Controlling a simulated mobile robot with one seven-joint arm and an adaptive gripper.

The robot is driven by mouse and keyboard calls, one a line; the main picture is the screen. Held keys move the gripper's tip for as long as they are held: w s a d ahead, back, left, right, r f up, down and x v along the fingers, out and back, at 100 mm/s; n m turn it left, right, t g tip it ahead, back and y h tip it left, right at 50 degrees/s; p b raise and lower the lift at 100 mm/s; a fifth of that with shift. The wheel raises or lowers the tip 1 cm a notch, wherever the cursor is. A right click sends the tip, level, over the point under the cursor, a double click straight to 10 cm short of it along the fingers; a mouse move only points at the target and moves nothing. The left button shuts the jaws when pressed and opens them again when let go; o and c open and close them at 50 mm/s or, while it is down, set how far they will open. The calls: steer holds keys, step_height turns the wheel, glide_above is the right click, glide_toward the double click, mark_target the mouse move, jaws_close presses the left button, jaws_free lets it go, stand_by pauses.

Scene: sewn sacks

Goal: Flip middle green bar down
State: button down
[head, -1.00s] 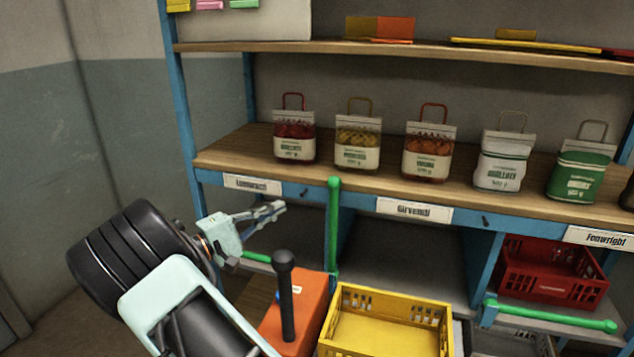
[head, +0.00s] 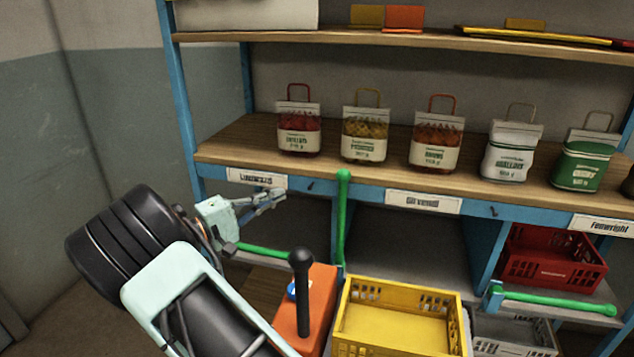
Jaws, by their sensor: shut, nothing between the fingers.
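The middle green bar (head: 342,222) stands upright in front of the divider below the wooden shelf, at the left side of the bay labelled in the middle. Its round top end reaches up to the shelf's blue front edge. My gripper (head: 276,195) is shut and empty. It points right, to the left of the upright bar and apart from it, a little below the left label. A left green bar (head: 264,250) lies level below my gripper, and a right green bar (head: 556,303) lies level in front of the right bay.
A yellow crate (head: 400,284) and an orange block (head: 318,312) with a black knobbed post (head: 301,295) stand below the bar. A red crate (head: 557,270) sits in the right bay. Several sacks stand on the shelf (head: 228,150). The middle bay (head: 415,240) looks empty.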

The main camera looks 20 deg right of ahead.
steer(key=shift+s+d+x, duration=0.2)
steer(key=shift+s+x, duration=0.25)
steer(key=shift+x, duration=1.7)
steer(key=shift+s+d+x, duration=0.15)
steer(key=shift+s+x, duration=0.35)
steer(key=shift+x, duration=1.65)
steer(key=shift+s+d+x, duration=0.2)
steer(key=shift+s+x, duration=0.25)
steer(key=shift+x, duration=1.65)
